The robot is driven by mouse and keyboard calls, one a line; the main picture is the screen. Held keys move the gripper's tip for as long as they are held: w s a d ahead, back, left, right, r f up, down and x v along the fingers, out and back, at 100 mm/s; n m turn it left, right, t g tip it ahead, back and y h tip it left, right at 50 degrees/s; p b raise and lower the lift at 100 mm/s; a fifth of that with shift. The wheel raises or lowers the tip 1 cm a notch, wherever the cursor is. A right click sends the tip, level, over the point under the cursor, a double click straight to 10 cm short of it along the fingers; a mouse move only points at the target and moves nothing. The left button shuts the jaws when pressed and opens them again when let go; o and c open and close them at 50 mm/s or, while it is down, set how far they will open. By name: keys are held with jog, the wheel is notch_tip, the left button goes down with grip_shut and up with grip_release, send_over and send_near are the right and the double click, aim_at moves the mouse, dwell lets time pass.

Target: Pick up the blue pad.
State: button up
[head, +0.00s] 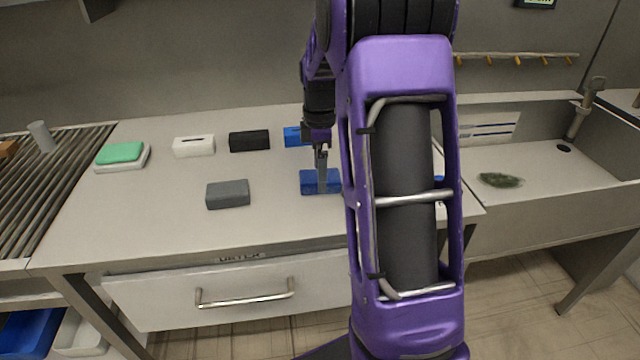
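A blue block-like pad (307,183) lies on the table, right of its middle. My gripper (322,179) points down at it, and a finger overlaps the pad's near face in the picture. Whether the fingers are apart or closed on the pad is too small to tell. The pad appears to rest on the tabletop; its right end is close to my arm. A second blue object (292,136) lies farther back, partly hidden by my arm. A sliver of blue (438,178) also shows behind my arm's right side.
A grey block (228,194), a black block (249,141), a white box (194,146) and a green pad (120,152) on a white one stand on the table (150,215). A roller conveyor (40,195) is left, a sink (540,170) right. The table's front left is clear.

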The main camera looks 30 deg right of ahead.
notch_tip(320, 180, down, 2)
jog(key=shift+f, duration=0.1)
jog(key=c, duration=1.2)
jog(key=shift+c, duration=0.2)
jog(key=shift+r, duration=0.2)
notch_tip(320, 180, up, 10)
jog(key=shift+f+p, duration=0.1)
jog(key=shift+p, duration=0.75)
